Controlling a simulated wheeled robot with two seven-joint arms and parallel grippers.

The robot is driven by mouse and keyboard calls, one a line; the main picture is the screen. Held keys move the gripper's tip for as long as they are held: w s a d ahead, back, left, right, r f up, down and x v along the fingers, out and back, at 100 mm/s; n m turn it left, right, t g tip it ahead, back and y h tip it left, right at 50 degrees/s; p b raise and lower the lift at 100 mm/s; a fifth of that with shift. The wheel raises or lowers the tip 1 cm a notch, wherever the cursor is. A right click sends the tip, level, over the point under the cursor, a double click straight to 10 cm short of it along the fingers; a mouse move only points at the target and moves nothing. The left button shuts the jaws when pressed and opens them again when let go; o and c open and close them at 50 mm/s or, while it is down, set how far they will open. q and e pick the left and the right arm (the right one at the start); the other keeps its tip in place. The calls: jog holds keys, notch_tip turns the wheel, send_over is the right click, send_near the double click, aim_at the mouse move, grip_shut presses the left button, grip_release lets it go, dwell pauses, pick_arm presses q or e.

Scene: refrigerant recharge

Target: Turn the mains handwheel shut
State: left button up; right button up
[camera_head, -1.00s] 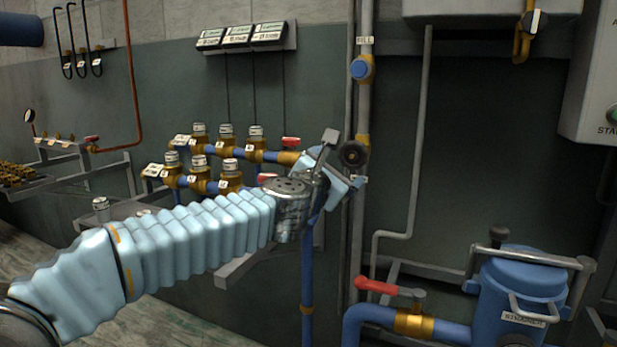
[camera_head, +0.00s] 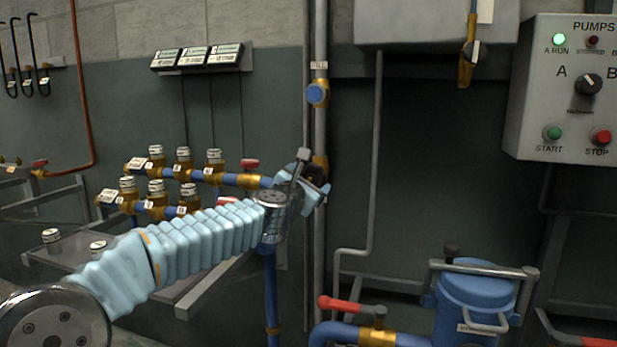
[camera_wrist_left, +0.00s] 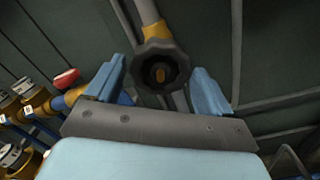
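The black lobed handwheel (camera_wrist_left: 157,70) shows in the left wrist view on a grey pipe with a yellow fitting. My left gripper (camera_wrist_left: 159,80) is open, with one pale blue finger on each side of the wheel in that picture. I cannot tell whether the fingers touch the wheel or how deep it sits between them. In the head view my left gripper (camera_head: 312,186) is at the upright grey pipe (camera_head: 320,130), and it largely hides the wheel. My right gripper is not in view.
Blue pipes with brass valves and red handles stand left of the gripper, above a grey shelf (camera_head: 215,280). A blue tank (camera_head: 472,305) and red lever (camera_head: 340,304) are lower right. A pump panel (camera_head: 570,90) hangs at right.

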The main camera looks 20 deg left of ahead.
pick_arm(q)
jog(key=c, duration=0.8)
jog(key=shift+o, duration=0.2)
jog(key=shift+r+m+p, duration=0.15)
jog(key=shift+m+p, duration=0.4)
jog(key=shift+m, duration=0.55)
jog(key=shift+m+p, duration=0.3)
jog(key=shift+m, duration=0.8)
jog(key=shift+f, duration=0.2)
jog(key=shift+d+r+m+p, duration=0.15)
jog(key=shift+m+p, duration=0.35)
jog(key=shift+m, duration=1.2)
jog(key=shift+f+m, duration=0.2)
jog(key=shift+m, duration=0.7)
